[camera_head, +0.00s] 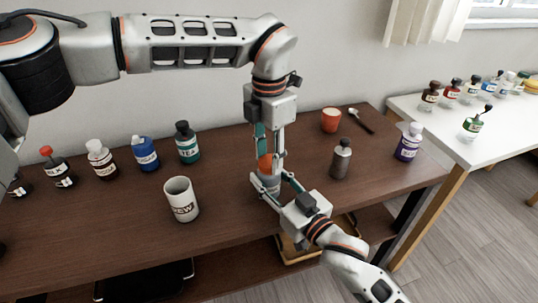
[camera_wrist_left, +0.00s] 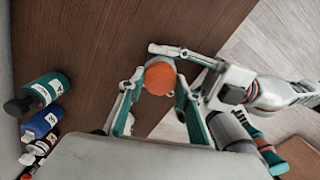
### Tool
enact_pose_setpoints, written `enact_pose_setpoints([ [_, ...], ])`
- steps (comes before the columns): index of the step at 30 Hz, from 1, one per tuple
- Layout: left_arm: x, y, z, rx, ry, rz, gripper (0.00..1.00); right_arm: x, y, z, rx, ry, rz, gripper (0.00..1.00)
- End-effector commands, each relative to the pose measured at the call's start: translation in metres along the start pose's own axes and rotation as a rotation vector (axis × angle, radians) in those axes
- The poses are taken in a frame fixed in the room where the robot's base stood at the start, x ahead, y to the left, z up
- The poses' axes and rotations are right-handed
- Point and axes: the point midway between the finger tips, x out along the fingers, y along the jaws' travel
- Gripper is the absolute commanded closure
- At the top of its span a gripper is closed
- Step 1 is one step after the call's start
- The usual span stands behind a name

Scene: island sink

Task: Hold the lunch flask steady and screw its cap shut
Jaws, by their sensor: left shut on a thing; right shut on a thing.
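The lunch flask (camera_head: 264,184) stands upright on the brown table, its grey body partly hidden by my grippers. Its orange cap (camera_head: 265,164) sits at the top of the flask; in the left wrist view the cap (camera_wrist_left: 160,77) shows as a round orange disc. My left gripper (camera_head: 268,158) reaches straight down from above and is shut on the cap, a finger on each side. My right gripper (camera_head: 272,184) comes in from the lower right and is shut around the flask body. Whether the cap's thread is fully seated cannot be seen.
A white mug (camera_head: 181,199) stands to the left and a dark grey bottle (camera_head: 341,160) to the right. An orange cup (camera_head: 330,120) and a spoon (camera_head: 360,120) are behind. Several labelled bottles line the back left. A purple bottle (camera_head: 408,142) is near the right edge.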

Motion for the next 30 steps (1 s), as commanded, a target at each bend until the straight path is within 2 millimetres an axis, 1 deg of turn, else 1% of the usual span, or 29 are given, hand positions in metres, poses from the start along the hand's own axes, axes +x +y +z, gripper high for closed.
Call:
enact_pose_setpoints([
  [3,0.0000,0.0002,0.0000,0.214,0.000,0.001,0.92,0.0000,-0.0001,-0.0001,0.000,0.000,0.000,1.00],
  [15,0.0004,0.0006,0.0000,0.927,0.001,0.001,0.92,0.0000,-0.0001,-0.0001,0.000,0.000,0.000,1.00],
  [18,0.0005,0.0004,0.0000,1.025,0.000,0.001,0.92,0.0000,-0.0001,-0.0001,0.000,0.000,0.000,1.00],
  [22,0.0006,0.0004,0.0001,1.019,0.000,0.001,0.92,0.0000,-0.0002,-0.0001,0.000,0.000,0.000,1.00],
  [23,0.0006,0.0004,0.0001,1.019,0.000,0.001,0.59,0.0000,-0.0002,-0.0001,0.000,0.000,0.000,1.00],
  [24,0.0006,0.0004,0.0001,1.018,0.000,0.001,0.48,0.0000,-0.0002,-0.0001,0.000,0.000,0.000,1.00],
  [25,0.0006,0.0004,0.0001,1.018,0.000,0.001,0.47,0.0000,-0.0002,-0.0001,0.000,0.000,0.000,1.00],
  [30,0.0006,0.0002,0.0000,1.017,0.000,0.000,0.47,0.0000,-0.0001,-0.0001,0.000,0.000,0.000,1.00],
])
